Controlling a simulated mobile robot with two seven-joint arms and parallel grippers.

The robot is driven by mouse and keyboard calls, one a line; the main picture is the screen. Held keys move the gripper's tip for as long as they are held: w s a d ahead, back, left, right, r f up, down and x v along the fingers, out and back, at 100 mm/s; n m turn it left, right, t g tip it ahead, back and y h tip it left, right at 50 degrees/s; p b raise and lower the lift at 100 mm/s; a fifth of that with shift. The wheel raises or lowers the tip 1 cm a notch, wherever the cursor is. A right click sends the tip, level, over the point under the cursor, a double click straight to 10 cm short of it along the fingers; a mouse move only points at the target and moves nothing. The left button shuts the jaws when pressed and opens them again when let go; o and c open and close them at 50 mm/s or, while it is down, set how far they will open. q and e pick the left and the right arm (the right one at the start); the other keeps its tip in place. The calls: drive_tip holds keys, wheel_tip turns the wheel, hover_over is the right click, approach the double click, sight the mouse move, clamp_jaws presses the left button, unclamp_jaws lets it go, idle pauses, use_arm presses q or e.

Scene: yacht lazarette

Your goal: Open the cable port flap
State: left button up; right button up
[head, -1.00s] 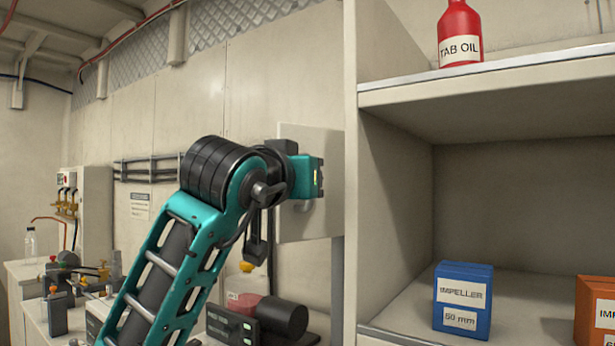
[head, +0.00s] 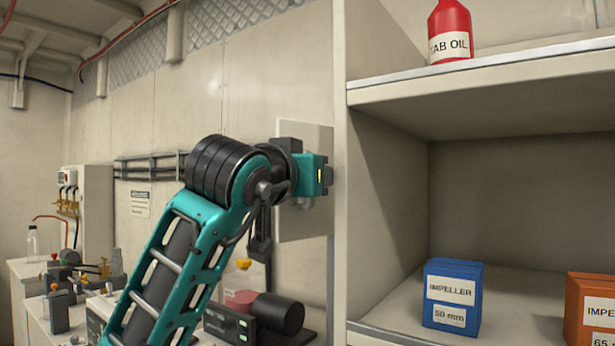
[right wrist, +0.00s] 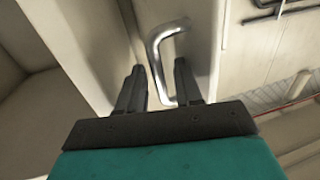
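A pale square panel with a handle, which looks like the cable port flap (head: 293,225), is on the wall just left of the shelf unit in the head view. My right gripper (head: 327,176) is in front of it, its fingers mostly hidden there. In the right wrist view, the bent metal handle (right wrist: 155,58) stands out from the pale panel. The two dark fingers of my right gripper (right wrist: 159,67) are apart, and the handle's bar shows between them; I cannot tell how deep it sits. I cannot tell whether the flap is ajar. My left gripper is not in view.
The shelf unit (head: 345,190) stands close to the right of the flap. It holds a red bottle (head: 451,30), a blue impeller box (head: 452,298) and an orange box (head: 590,310). A bench with several fittings and a dark cylinder (head: 278,314) lies lower left.

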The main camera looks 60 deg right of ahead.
drive_tip(key=shift+w+a, duration=0.15)
drive_tip(key=shift+a, duration=0.05)
drive_tip(key=a, duration=0.4)
drive_tip(key=a+b, duration=0.1)
drive_tip(key=a, duration=0.3)
drive_tip(key=s+a, duration=0.1)
drive_tip(key=a, duration=0.4)
drive_tip(key=shift+b, duration=0.4)
drive_tip(key=shift+d, duration=0.1)
